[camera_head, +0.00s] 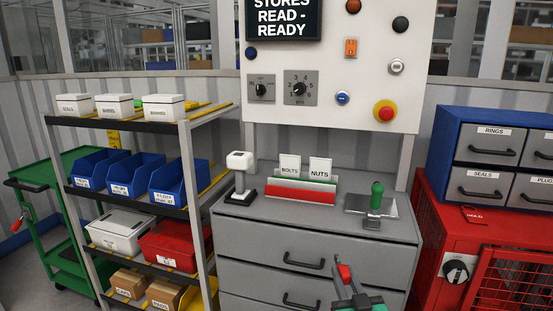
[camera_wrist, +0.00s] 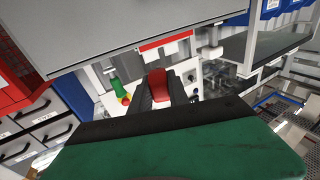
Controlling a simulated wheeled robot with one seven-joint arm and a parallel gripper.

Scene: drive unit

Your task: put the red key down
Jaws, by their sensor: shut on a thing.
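The red key (camera_head: 344,272) is between the fingertips of my gripper (camera_head: 345,284). In the head view it shows in front of the grey drawer cabinet (camera_head: 312,242), lower in the picture than the cabinet top. In the wrist view the red key (camera_wrist: 159,83) shows as a red head between the two dark fingers of my gripper (camera_wrist: 159,92). My gripper is shut on it. The lower part of the key is hidden by the fingers.
On the cabinet top are a white-headed device (camera_head: 240,172), a card holder (camera_head: 303,187) with BOLTS and NUTS cards, and a green-handled fixture (camera_head: 376,200). Bare top lies between them. A loaded shelf rack (camera_head: 188,180) stands left, a red cabinet (camera_head: 440,235) right.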

